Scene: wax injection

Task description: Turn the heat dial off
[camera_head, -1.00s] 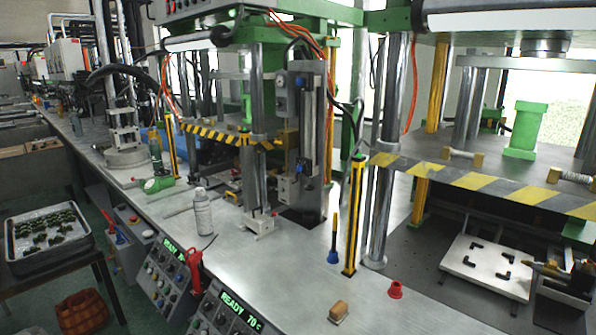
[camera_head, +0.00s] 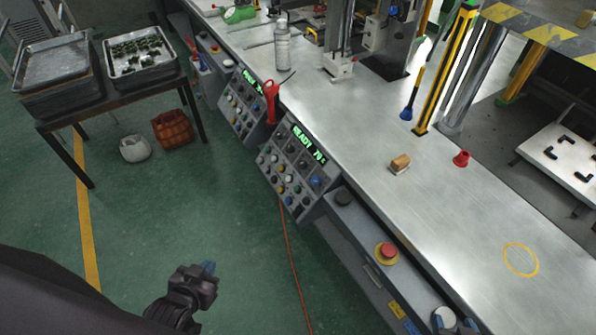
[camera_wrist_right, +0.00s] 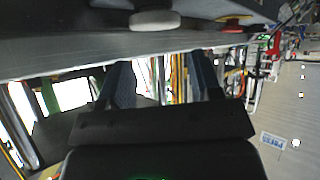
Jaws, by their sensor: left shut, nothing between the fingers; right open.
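A pale round dial (camera_head: 444,317) sits on the bench front at the lower right of the head view; no label on it is readable, so I cannot confirm it is the heat dial. A similar pale round knob (camera_wrist_right: 155,20) shows at the top of the right wrist view. My right gripper (camera_wrist_right: 163,72) is open and empty, its two fingers apart below that knob and not visibly touching it. In the head view only a small dark-blue part near the dial may belong to it. My left gripper (camera_head: 208,268) is shut and empty over the green floor.
A red button on a yellow base (camera_head: 386,253) and a black knob (camera_head: 343,196) are on the same bench front. Two control panels with green displays (camera_head: 308,143) stand farther left. A wooden block (camera_head: 399,164) and red cap (camera_head: 461,158) are on the metal bench (camera_head: 450,205).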

